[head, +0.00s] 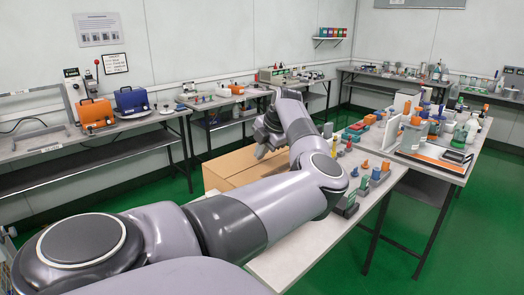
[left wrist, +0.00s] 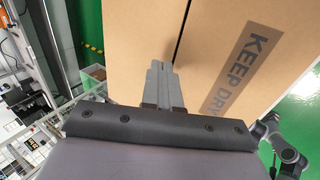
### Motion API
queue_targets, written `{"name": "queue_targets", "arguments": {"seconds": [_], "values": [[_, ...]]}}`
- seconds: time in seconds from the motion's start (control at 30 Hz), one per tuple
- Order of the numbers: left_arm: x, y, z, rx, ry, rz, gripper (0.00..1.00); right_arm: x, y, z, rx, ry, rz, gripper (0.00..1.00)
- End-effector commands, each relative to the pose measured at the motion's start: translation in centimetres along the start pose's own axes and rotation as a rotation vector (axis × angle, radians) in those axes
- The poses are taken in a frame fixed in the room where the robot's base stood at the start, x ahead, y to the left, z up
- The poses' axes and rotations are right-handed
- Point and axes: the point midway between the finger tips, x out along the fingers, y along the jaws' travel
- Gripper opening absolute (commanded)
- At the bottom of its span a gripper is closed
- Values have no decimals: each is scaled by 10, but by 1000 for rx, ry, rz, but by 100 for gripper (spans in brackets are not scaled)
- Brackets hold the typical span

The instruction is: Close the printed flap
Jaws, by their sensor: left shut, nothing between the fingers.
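A brown cardboard box (head: 228,164) stands low behind my left arm in the head view, partly hidden by it. In the left wrist view, the printed flap (left wrist: 275,75) lies on the right and carries dark "KEEP DRY" lettering. A plain cardboard panel (left wrist: 130,45) is on the left, with a narrow dark gap between the two. My left gripper (left wrist: 158,66) is shut and empty, its tips over the panels near this gap. Whether the tips touch cardboard cannot be told. In the head view the left gripper (head: 264,148) is above the box. My right gripper does not clearly show.
A long table (head: 300,240) with several coloured testers (head: 362,185) stands right of the box. Wall benches hold an orange case (head: 97,113) and a blue case (head: 131,100). Green floor (head: 180,187) is free between the wall benches and the box.

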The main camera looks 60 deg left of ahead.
Motion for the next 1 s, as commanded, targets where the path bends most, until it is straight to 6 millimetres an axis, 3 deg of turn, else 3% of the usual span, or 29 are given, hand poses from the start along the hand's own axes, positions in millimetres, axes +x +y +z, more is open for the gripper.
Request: {"name": "queue_targets", "arguments": {"seconds": [0.47,1.0], "values": [[-1,1,0,0,0,1,0,0,0,-1,-1,0,1,0],[-21,10,1,0,-1,1,0,-8,1,-11,-2,0,1,0]]}}
